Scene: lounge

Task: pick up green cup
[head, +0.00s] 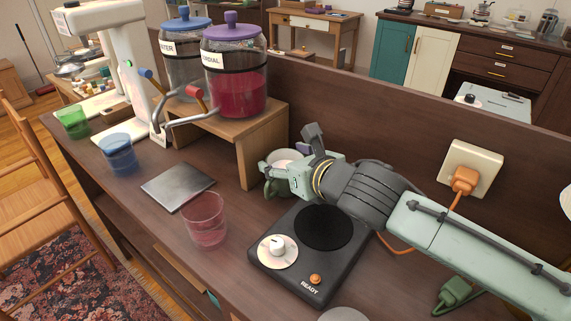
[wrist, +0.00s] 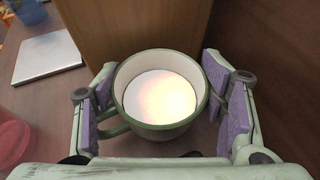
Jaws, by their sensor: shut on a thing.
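The green cup (wrist: 165,132) is a mug with a pale inside, upright between the purple pads of my gripper (wrist: 158,82) in the wrist view. Its handle shows at its left side. My gripper is shut on it, one finger on each side. In the head view, my gripper (head: 292,172) partly hides the cup (head: 284,157), which is beside the wooden stand and behind the hot plate. I cannot tell whether its base touches the counter.
The wooden stand (head: 262,140) bears two lidded jars. A black hot plate (head: 300,283), a pink glass (head: 206,222), a metal slab (head: 178,187), a blue glass (head: 118,158) and a green glass (head: 73,122) are on the counter. A raised back panel (head: 360,120) runs behind my gripper.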

